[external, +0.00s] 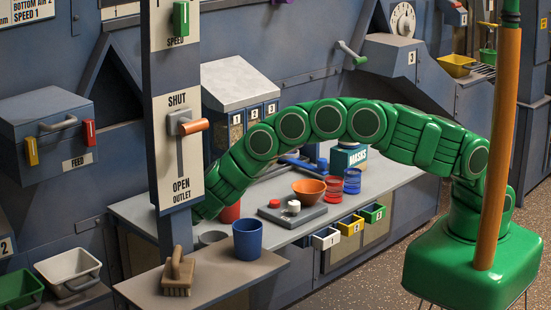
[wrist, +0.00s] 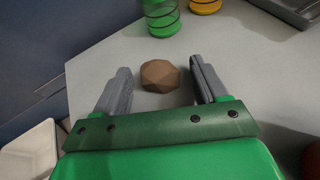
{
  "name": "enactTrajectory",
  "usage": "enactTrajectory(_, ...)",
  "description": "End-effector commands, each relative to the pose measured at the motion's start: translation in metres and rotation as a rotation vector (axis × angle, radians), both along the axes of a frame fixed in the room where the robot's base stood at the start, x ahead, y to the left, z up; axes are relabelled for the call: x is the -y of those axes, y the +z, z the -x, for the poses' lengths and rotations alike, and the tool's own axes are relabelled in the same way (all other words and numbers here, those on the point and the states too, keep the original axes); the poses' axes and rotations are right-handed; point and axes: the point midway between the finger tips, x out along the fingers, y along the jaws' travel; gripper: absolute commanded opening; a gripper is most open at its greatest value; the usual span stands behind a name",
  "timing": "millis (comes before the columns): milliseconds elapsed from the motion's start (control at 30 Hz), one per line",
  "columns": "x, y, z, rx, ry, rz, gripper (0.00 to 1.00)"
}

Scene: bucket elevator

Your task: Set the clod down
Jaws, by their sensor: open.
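The clod (wrist: 161,75) is a brown, faceted lump on the grey worktop (wrist: 120,55) in the wrist view. My gripper (wrist: 160,82) is open, with one grey finger on each side of the clod. A gap shows between the clod and each finger, so neither appears to touch it. In the external view my green arm arches over the worktop (external: 386,180), and its end is hidden behind the upright outlet post. The clod cannot be seen there.
In the wrist view, a green cylinder (wrist: 160,18) and a yellow one (wrist: 205,5) stand beyond the clod. A white bin (wrist: 38,148) is at lower left. In the external view, a blue cup (external: 248,240) and a brush (external: 177,275) stand on the front shelf.

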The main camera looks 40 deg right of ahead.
Motion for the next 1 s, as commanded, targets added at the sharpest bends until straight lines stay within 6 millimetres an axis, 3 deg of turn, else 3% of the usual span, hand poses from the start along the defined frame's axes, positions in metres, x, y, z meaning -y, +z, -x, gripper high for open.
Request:
enactTrajectory(567,-0.019,0.019,0.045,-0.003,0.001,-0.002,0.72)
enactTrajectory(1000,-0.018,0.073,0.042,0.002,-0.001,-0.005,0.72)
